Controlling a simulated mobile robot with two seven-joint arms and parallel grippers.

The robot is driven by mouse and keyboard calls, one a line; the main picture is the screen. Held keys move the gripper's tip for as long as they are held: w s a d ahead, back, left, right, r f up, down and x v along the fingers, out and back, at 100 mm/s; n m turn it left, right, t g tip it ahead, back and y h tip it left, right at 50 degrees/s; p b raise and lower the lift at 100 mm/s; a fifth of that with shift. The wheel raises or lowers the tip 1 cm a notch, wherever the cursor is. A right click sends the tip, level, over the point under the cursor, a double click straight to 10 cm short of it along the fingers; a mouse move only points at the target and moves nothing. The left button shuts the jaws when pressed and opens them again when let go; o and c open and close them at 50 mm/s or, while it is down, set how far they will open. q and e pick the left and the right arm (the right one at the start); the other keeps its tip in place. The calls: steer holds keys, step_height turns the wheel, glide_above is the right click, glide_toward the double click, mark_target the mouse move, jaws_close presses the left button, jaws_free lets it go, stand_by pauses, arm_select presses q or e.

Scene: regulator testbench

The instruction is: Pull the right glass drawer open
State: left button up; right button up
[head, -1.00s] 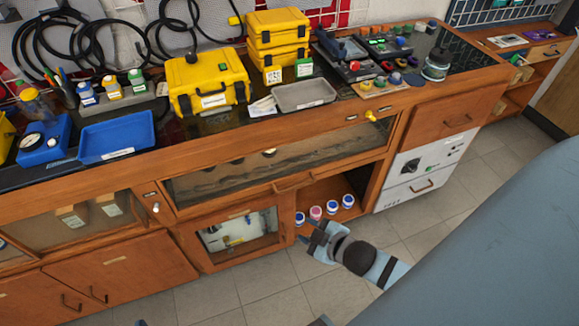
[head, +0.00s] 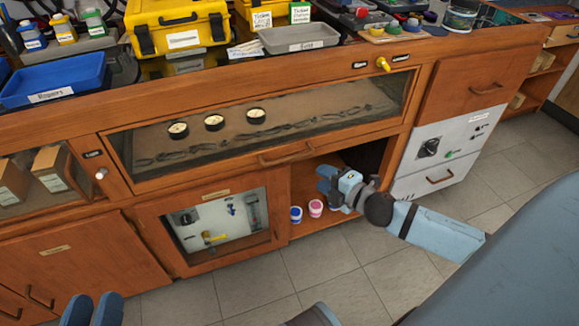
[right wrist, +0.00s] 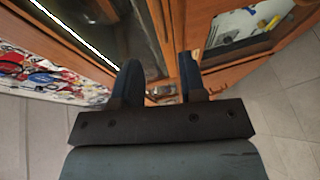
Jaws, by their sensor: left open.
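The right glass drawer (head: 230,135) is the wide wooden drawer with a glass front in the head view, and looks shut. Round gauges and a dark chain show through its glass. Its bar handle (head: 287,155) is at the lower front edge. My right gripper (head: 326,185) is below and right of that handle, apart from it, in front of the open cubby. In the right wrist view my right gripper (right wrist: 160,65) has its fingers apart with nothing clearly between them. My left gripper (head: 90,308) shows only its blue fingertips at the bottom left, open.
Small jars (head: 316,208) stand in the cubby beside my right gripper. A glass cabinet door (head: 222,225) is below the drawer. A yellow knob (head: 383,64) sticks out of the bench edge. A white panel (head: 438,150) stands to the right. The floor in front is clear.

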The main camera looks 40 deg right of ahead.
mark_target(290, 159)
steer(key=b+x, duration=0.3)
steer(key=x, duration=1)
steer(key=shift+b, duration=0.3)
arm_select(q)
steer(key=shift+w+d+f+m+g, duration=0.15)
steer(key=shift+f+g, duration=0.4)
steer(key=shift+f, duration=0.65)
steer(key=shift+f+m+g, duration=0.25)
steer(key=shift+f+g, duration=0.3)
steer(key=shift+f, duration=0.6)
arm_select(e)
steer(key=shift+w, duration=0.15)
arm_select(q)
steer(key=shift+f, duration=0.15)
arm_select(e)
jaws_close()
